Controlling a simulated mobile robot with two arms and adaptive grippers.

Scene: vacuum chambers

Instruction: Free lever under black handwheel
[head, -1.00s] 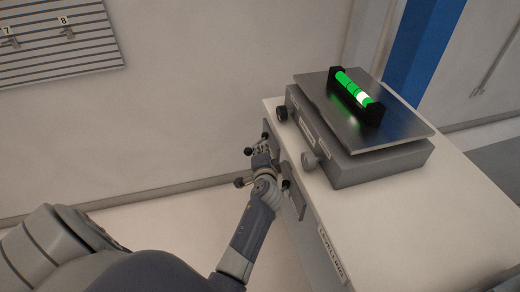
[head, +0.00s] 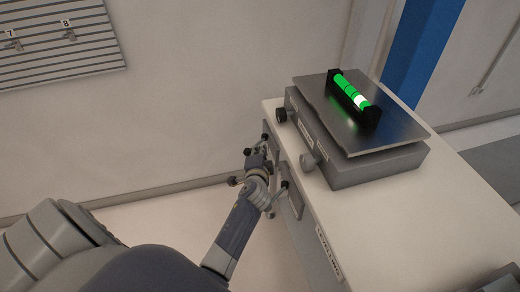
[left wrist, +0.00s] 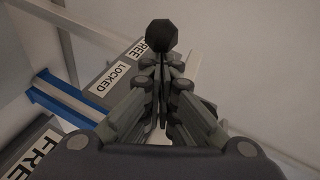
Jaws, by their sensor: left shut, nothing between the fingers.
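The black handwheel (head: 281,115) is on the near left side of the grey levelling unit. My left gripper (head: 256,158) is at the bench side below it, among small black-knobbed parts. In the left wrist view its fingers (left wrist: 163,66) are shut and empty. A black ball knob (left wrist: 162,35) stands just beyond the fingertips; whether they touch it I cannot tell. Plates reading LOCKED (left wrist: 114,77) and FREE (left wrist: 152,40) lie behind. The lever's shaft is hidden by the fingers, so its position is unclear. My right gripper is not in view.
A grey handwheel (head: 308,162) sits nearer on the same unit, with another black-knobbed lever (head: 284,185) below it. A green-lit level (head: 355,97) stands on the top plate (head: 400,130). The floor left of the bench (head: 400,220) is clear.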

